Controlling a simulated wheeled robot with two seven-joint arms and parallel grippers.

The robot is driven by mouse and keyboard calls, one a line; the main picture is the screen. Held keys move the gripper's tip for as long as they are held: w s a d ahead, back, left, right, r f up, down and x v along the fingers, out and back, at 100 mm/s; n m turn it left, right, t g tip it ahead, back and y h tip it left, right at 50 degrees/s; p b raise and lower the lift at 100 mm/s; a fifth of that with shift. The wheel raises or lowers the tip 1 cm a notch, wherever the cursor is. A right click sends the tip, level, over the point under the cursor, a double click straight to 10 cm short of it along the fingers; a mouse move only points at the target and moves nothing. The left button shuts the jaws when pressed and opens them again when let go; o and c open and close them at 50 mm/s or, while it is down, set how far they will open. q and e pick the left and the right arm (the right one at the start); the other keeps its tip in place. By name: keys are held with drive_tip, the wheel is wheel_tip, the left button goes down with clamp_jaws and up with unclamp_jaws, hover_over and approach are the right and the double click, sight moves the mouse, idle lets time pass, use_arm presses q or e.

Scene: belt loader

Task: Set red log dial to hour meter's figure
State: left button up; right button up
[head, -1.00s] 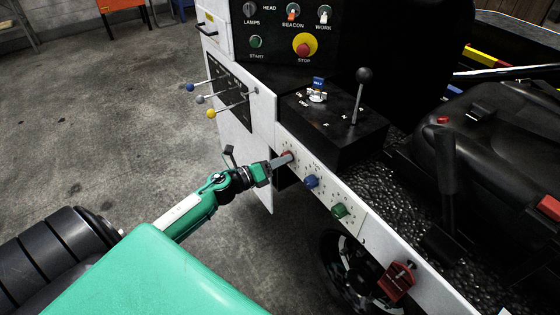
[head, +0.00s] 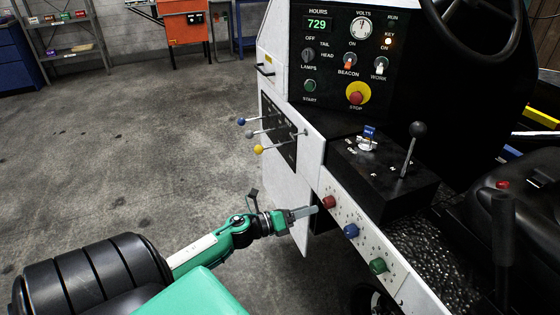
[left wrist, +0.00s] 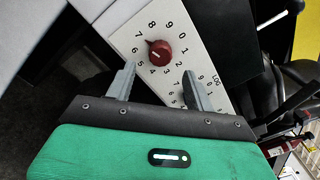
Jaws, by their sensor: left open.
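The hour meter (head: 317,24) on the black dash reads 729 in green digits. The red log dial (head: 328,202) is the uppermost of three dials on the white side panel, above a blue dial (head: 351,231) and a green dial (head: 378,266). In the left wrist view the red dial (left wrist: 160,53) sits in a ring of digits 0 to 9; its pointed nub appears to face 7. My left gripper (head: 314,210) is open and empty, just short of the red dial. In the left wrist view its fingertips (left wrist: 158,72) are apart, below the dial. My right gripper is not in view.
Levers with blue, grey and yellow knobs (head: 258,149) stick out left of the panel. A black console (head: 385,180) with a tall lever stands behind the dials. A red stop button (head: 356,98) is on the dash. Open concrete floor (head: 120,170) lies to the left.

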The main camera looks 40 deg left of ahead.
use_arm(q)
drive_tip(key=v, duration=0.8)
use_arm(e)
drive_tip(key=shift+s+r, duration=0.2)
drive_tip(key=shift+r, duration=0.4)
use_arm(q)
drive_tip(key=shift+s, duration=0.1)
